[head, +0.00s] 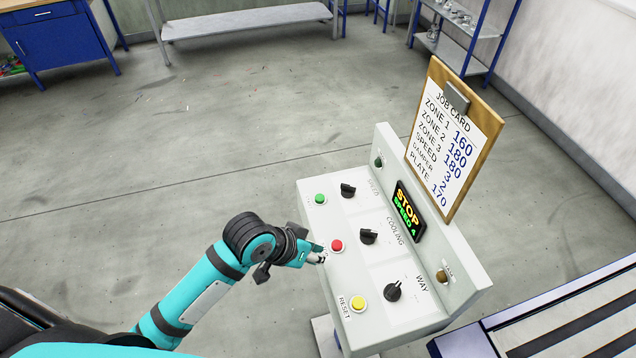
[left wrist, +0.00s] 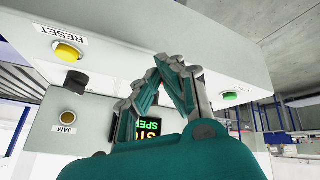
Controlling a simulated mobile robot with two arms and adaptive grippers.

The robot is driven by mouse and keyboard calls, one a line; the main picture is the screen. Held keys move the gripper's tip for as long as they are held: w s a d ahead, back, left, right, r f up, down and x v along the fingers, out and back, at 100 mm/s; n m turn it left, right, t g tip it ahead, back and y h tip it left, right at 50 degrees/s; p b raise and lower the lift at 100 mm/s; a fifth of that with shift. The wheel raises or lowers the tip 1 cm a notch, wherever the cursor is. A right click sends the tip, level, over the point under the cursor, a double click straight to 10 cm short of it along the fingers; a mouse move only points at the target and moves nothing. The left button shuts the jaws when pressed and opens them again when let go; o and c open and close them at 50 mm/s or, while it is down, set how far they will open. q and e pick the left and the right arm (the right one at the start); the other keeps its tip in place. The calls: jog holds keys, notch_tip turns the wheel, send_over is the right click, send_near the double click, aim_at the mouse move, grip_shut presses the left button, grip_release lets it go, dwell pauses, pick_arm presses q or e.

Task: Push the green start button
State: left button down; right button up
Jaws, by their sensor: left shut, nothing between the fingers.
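The green start button (head: 320,198) is on the near left corner of the grey control panel (head: 385,300). It also shows in the left wrist view (left wrist: 230,97), right of the fingers. My left gripper (head: 320,257) is shut and empty at the panel's left edge, beside the red button (head: 337,246) and apart from the green one. My right gripper is not in view.
Black knobs (head: 367,236) stand on the panel. A job card (head: 455,140) rises behind. A conveyor (head: 560,325) is at lower right. The floor left of the panel is clear.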

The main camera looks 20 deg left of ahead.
pick_arm(q)
jog(key=shift+n+h, duration=0.3)
jog(key=shift+h, duration=0.3)
jog(key=w+r, duration=0.1)
jog(key=w, duration=0.1)
jog(key=w+r, duration=0.1)
jog(key=w, duration=0.5)
jog(key=shift+w+a+r, duration=0.1)
jog(key=shift+r, duration=0.3)
jog(key=w+a+r+n, duration=0.1)
jog(key=w+a+r, duration=0.1)
jog(key=w, duration=0.3)
jog(key=w+a+r+n+t, duration=0.1)
jog(key=w+a+r, duration=0.2)
jog(key=w+r, duration=0.2)
jog(key=shift+n+h, duration=0.4)
jog(key=b, duration=0.7)
send_over(318, 195)
notch_tip(318, 195, down, 7)
jog(key=shift+f, duration=0.9)
jog(key=shift+f, duration=0.15)
